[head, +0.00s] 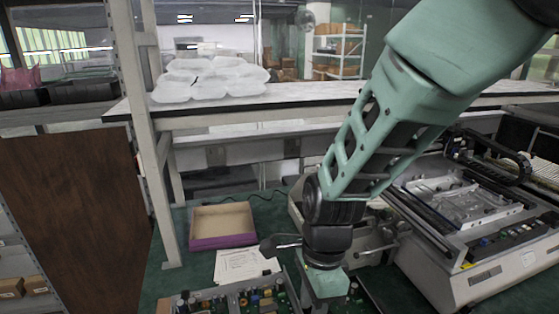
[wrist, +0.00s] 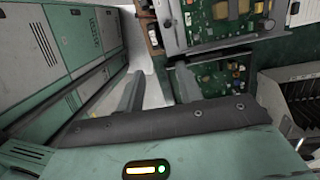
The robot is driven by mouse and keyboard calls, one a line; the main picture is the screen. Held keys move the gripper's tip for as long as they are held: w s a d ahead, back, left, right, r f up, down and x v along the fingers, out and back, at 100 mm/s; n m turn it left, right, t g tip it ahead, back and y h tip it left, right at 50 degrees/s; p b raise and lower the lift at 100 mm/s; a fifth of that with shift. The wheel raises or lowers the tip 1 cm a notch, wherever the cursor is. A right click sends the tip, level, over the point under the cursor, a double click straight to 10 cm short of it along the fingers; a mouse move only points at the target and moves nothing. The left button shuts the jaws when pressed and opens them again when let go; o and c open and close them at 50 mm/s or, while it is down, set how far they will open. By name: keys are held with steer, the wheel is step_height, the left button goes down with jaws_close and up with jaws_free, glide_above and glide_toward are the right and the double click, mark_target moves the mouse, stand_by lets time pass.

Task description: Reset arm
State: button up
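My gripper (wrist: 160,76) shows in the wrist view with its two grey fingers apart and nothing visible between them. In the head view my arm reaches down from the upper right, and the green gripper body (head: 325,285) is at the bottom edge, with its fingers out of frame. Green circuit boards with components (head: 235,300) lie left of the gripper at the bottom of the head view. In the wrist view, a framed circuit board (wrist: 222,14) is at the top, and another board (wrist: 225,76) lies just right of the right fingertip.
A large machine (head: 480,270) stands right of my arm. An open shallow box (head: 222,240) and white papers (head: 240,265) lie on the green surface. A shelf (head: 300,95) behind carries white bags (head: 210,80). A shelf post (head: 150,140) stands at left.

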steer(key=s+d+r+n+b, duration=0.1)
steer(key=s+d+n, duration=0.1)
steer(key=s+n, duration=0.2)
steer(key=s+d+r+n+t+b, duration=0.1)
steer(key=s+d+r+n, duration=0.1)
steer(key=n, duration=0.9)
steer(key=s+d+r+n+b, duration=0.1)
steer(key=s+d+r+n, duration=0.1)
steer(key=s+d+n, duration=0.2)
steer(key=shift+s+d+n+t+h+b, duration=0.3)
steer(key=shift+s+n, duration=0.95)
steer(key=shift+n, duration=0.75)
